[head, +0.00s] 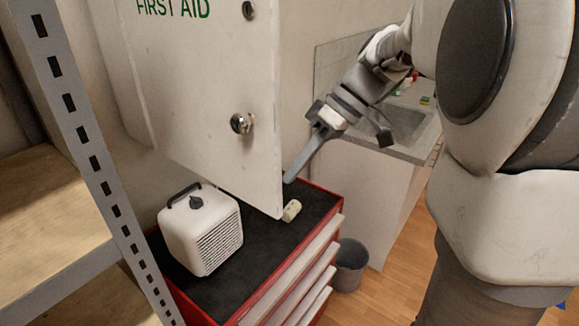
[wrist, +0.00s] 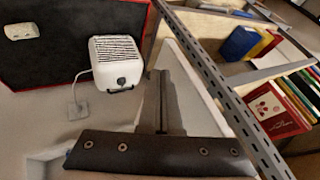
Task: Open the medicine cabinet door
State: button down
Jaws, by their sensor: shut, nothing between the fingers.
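The white medicine cabinet door (head: 195,85), marked FIRST AID in green, fills the upper left of the head view. A round metal lock or knob (head: 241,123) sits near its right edge. The door appears to stand ajar; the cabinet inside is hidden behind it. My gripper (head: 289,179) is shut and empty, its tip just right of the door's lower right edge. In the wrist view my closed fingers (wrist: 162,78) lie close beside a white panel (wrist: 196,90), apparently the door. I cannot tell whether they touch it.
A metal shelf rack (head: 85,130) stands left. A grey bin (head: 350,265) and a sink counter (head: 400,125) stand right.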

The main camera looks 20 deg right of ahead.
jog(key=shift+s+a, duration=0.4)
jog(key=shift+a, duration=0.2)
